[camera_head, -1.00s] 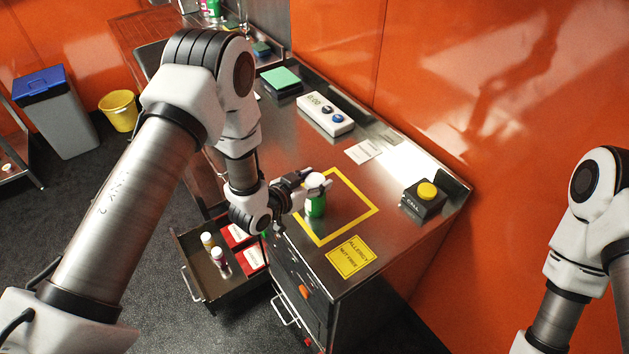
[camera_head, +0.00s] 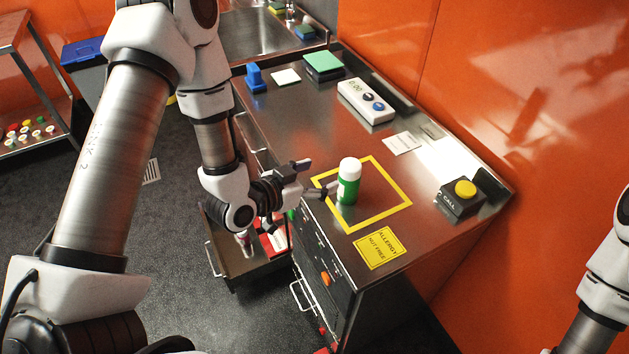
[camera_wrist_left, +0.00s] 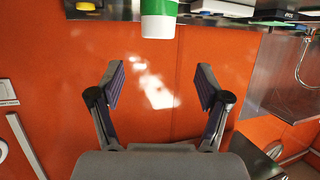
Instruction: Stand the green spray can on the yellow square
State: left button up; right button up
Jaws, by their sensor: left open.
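The green spray can (camera_head: 348,184) with a white cap stands upright on the steel counter, inside the yellow square outline (camera_head: 399,208), near its left side. My left gripper (camera_head: 322,177) is open just left of the can, apart from it. In the left wrist view the can (camera_wrist_left: 158,18) shows at the top, beyond the two spread fingertips (camera_wrist_left: 160,88), with nothing between them. My right arm shows at the right edge of the head view; its gripper is out of the picture.
A yellow allergy sign (camera_head: 380,248) lies in front of the square. A call button box (camera_head: 460,198) stands right, a white timer (camera_head: 366,101) behind. An open drawer (camera_head: 236,262) with bottles juts out below the counter. The counter's middle is clear.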

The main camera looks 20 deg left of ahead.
pick_arm(q)
jog(key=s+a+f+n+g+y, duration=0.1)
jog(key=s+f+n+g+y, duration=0.1)
jog(key=s+f+g, duration=0.4)
jog(key=s+a+f+n+g+y, duration=0.2)
jog(key=s+f+g, duration=0.4)
jog(key=s+f, duration=1)
jog(key=s+n+y, duration=0.1)
jog(key=s, duration=0.3)
jog(key=shift+a+g, duration=0.15)
jog(key=shift+g, duration=0.25)
